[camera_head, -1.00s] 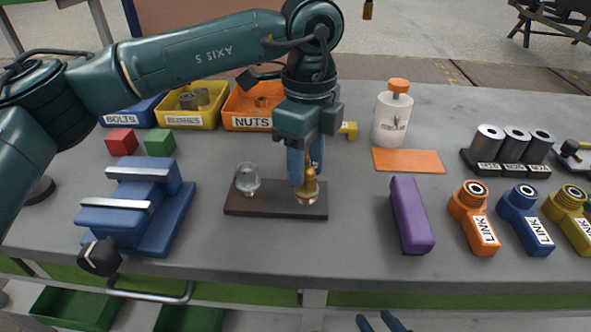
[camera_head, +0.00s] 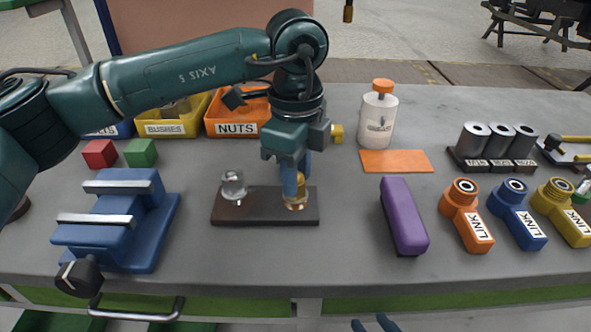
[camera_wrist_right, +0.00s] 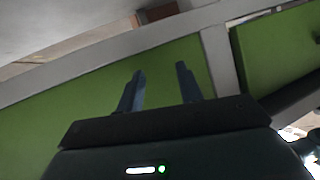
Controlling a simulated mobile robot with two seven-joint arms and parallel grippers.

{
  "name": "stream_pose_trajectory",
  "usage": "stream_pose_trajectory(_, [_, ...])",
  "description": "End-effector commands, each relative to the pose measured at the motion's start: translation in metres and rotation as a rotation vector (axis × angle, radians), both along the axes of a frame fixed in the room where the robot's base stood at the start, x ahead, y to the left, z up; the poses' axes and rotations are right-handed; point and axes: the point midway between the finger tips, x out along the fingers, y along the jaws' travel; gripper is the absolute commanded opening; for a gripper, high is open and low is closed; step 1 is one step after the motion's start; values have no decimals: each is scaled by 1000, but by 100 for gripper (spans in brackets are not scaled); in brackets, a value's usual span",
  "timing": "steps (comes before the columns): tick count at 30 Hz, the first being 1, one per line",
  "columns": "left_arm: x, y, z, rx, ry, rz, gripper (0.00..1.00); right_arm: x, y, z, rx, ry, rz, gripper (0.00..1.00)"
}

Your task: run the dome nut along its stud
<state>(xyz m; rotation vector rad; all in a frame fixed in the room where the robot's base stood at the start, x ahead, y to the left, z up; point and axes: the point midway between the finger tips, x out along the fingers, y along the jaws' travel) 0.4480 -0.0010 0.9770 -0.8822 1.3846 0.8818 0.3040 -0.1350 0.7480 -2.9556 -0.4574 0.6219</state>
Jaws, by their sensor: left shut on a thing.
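The brass dome nut (camera_head: 299,189) stands upright near the right end of a dark brown board (camera_head: 265,208); a copper-coloured flared base shows under it. My left gripper (camera_head: 295,190) points down over it, shut on the dome nut with its blue fingers. The fingers hide part of the nut, and the stud's thread cannot be made out. My right gripper (camera_head: 374,325) shows only as blue fingertips at the bottom edge, off the bench. In the right wrist view its fingers (camera_wrist_right: 160,88) are apart with nothing between them.
A clear glass piece (camera_head: 233,184) stands on the board's left part. A blue vise (camera_head: 120,225) is to the left, a purple block (camera_head: 404,216) to the right. The nuts bin (camera_head: 237,128) and a white bottle (camera_head: 378,117) are behind. Bare bench lies in front of the board.

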Motion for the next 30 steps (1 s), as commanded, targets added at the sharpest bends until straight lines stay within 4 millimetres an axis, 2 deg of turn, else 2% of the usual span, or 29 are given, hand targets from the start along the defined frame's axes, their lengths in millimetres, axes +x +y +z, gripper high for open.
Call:
stream_pose_trajectory(4, [0,0,0,0,0,0,4,0,0,0,0,1,1,36])
stream_pose_trajectory(14, [0,0,-1,1,0,-50,4,3,0,-1,-1,-12,1,36])
stream_pose_trajectory(20, [0,0,-2,1,0,-168,4,5,-2,0,-3,-37,-5,36])
stream_pose_trajectory(30, [0,1,-1,1,-1,-477,4,-3,-7,3,-9,-72,-15,36])
